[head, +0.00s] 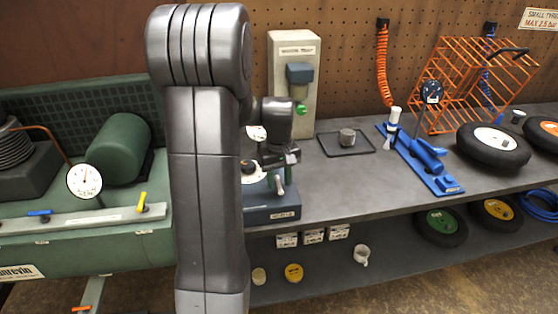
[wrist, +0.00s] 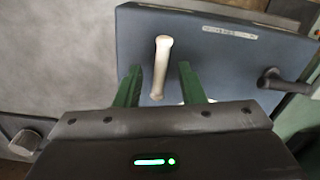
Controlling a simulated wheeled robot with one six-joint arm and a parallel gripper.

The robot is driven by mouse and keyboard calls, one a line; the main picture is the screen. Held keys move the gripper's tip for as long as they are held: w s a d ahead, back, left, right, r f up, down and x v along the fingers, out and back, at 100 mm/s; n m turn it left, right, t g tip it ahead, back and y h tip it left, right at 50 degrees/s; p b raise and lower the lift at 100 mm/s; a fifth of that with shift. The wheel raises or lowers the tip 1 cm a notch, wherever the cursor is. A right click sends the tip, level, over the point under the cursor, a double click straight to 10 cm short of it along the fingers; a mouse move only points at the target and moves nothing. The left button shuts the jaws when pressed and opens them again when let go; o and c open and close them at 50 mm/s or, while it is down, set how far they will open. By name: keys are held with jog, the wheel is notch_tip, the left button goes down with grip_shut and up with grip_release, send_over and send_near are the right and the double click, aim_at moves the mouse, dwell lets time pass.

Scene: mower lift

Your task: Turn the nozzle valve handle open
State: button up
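A pale lever handle (wrist: 161,68) stands out from a dark blue-grey box (wrist: 225,50) in the wrist view. In the head view, the same pale handle (head: 279,186) shows at the front of the box (head: 268,212) on the bench. My gripper (wrist: 160,78) has green fingers, one on each side of the pale handle, with narrow gaps visible; it is open. Contact cannot be told. In the head view my gripper (head: 286,162) is above the box, partly hidden by my arm. The box's label is too small to read.
A black lever (wrist: 285,80) projects from the box's right in the wrist view. A green compressor (head: 120,255) with blue and yellow valve levers stands left. On the bench are a dark tray (head: 358,151), a blue tool (head: 420,158) and a tire (head: 493,145). Bare bench lies right of the box.

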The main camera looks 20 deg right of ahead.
aim_at(279, 183)
notch_tip(279, 183, up, 12)
jog(key=shift+r, duration=0.2)
jog(key=shift+f, duration=0.1)
dwell(0.4)
notch_tip(279, 183, down, 14)
jog(key=shift+r, duration=0.1)
dwell(0.5)
jog(key=shift+r, duration=0.15)
